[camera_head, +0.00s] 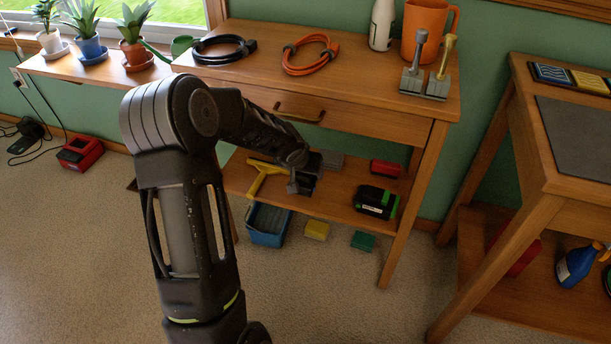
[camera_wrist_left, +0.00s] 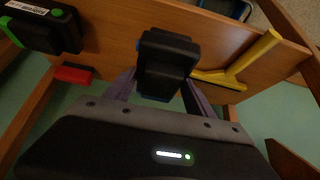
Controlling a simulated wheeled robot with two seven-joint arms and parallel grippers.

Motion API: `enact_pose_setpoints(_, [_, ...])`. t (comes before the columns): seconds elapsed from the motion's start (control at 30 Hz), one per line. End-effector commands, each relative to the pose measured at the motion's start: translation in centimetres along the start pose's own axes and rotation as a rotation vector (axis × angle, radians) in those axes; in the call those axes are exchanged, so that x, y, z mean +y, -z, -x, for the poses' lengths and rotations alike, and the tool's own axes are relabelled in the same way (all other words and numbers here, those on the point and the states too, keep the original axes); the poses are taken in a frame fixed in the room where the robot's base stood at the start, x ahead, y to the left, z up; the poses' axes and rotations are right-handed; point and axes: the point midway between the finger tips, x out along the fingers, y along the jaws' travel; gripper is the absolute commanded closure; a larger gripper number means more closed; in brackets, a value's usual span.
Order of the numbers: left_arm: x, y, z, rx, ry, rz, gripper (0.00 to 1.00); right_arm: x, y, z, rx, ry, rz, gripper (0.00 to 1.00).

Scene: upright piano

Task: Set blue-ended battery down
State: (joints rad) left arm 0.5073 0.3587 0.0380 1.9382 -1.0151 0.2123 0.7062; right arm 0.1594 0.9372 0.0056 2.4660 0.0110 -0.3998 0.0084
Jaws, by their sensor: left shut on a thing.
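The blue-ended battery (camera_wrist_left: 167,62) is a black block with blue trim, seen in the wrist view between the fingers of my left gripper (camera_wrist_left: 160,90). The gripper is shut on it. In the head view my left gripper (camera_head: 294,186) is over the lower shelf (camera_head: 338,196) of the wooden table, and the battery there is mostly hidden or too dark to make out. I cannot tell whether the battery touches the shelf. My right gripper is not in view.
On the shelf, a yellow squeegee (camera_head: 264,172) lies left of the gripper; a green-ended battery (camera_head: 376,202) and a red block (camera_head: 386,168) lie to the right. The tabletop is close above.

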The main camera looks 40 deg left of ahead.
Motion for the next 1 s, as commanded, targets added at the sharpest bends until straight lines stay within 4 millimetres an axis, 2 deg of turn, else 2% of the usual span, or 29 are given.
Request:
enact_pose_setpoints(0.27, [0.0, -0.1, -0.2, 0.003, 0.000, -0.001, 1.00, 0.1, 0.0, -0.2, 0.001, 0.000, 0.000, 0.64])
enact_pose_setpoints(0.53, [0.0, -1.9, -3.0, 0.002, 0.000, -0.003, 1.00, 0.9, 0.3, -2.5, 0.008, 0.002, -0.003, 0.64])
enact_pose_setpoints(0.97, [0.0, -2.0, -3.3, 0.003, 0.000, -0.002, 1.00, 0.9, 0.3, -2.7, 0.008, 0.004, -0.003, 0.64])
enact_pose_setpoints(1.0, [-0.1, -2.1, -3.2, 0.001, 0.000, -0.002, 0.35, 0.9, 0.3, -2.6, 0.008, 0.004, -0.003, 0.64])
